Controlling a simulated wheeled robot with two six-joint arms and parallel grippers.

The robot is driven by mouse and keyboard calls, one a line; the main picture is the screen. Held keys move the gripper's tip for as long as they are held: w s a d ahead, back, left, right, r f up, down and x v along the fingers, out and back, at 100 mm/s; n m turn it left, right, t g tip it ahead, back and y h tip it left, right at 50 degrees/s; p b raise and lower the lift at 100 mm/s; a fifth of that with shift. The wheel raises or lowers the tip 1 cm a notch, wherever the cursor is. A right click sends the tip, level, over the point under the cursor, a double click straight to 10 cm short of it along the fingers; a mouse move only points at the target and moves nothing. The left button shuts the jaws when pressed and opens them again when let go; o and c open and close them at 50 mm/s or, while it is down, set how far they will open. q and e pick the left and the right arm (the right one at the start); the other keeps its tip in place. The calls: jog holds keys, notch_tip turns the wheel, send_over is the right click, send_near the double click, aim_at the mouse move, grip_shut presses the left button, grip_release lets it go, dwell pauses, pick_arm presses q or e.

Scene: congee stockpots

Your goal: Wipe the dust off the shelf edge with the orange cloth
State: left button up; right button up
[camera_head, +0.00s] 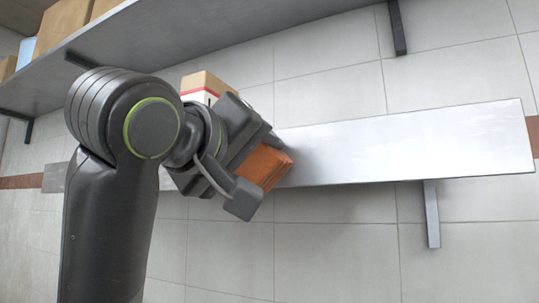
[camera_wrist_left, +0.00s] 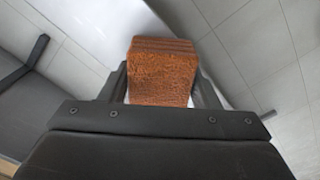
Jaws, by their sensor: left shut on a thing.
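The orange cloth (camera_head: 264,167) is a folded, thick block held between the fingers of my left gripper (camera_head: 262,180). In the left wrist view the cloth (camera_wrist_left: 162,72) sits between the two dark fingers of the gripper (camera_wrist_left: 160,88). The metal shelf (camera_head: 420,145) runs across the tiled wall, with faint pale streaks on it. The cloth is at the shelf's front edge, left of its middle. I cannot tell whether it touches the edge. My left arm hides part of the shelf's left side. My right gripper is in neither view.
A box with a red stripe (camera_head: 206,88) stands on the shelf behind my left gripper. An upper shelf (camera_head: 190,35) with cardboard boxes (camera_head: 62,22) hangs above. A bracket (camera_head: 431,213) supports the lower shelf at right. The shelf's right part is clear.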

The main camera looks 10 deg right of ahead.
pick_arm(q)
jog(key=shift+w+a, duration=0.65)
jog(key=shift+a, duration=0.3)
jog(key=shift+w+a, duration=0.65)
jog(key=shift+a, duration=0.25)
jog(key=shift+s+d, duration=0.1)
jog(key=shift+d, duration=0.05)
jog(key=shift+s+f, duration=0.1)
jog(key=shift+s, duration=0.25)
jog(key=shift+b+v, duration=1.15)
jog(key=shift+v, duration=1.55)
jog(key=shift+w, duration=0.1)
jog(key=b+v, duration=0.1)
jog(key=v, duration=0.2)
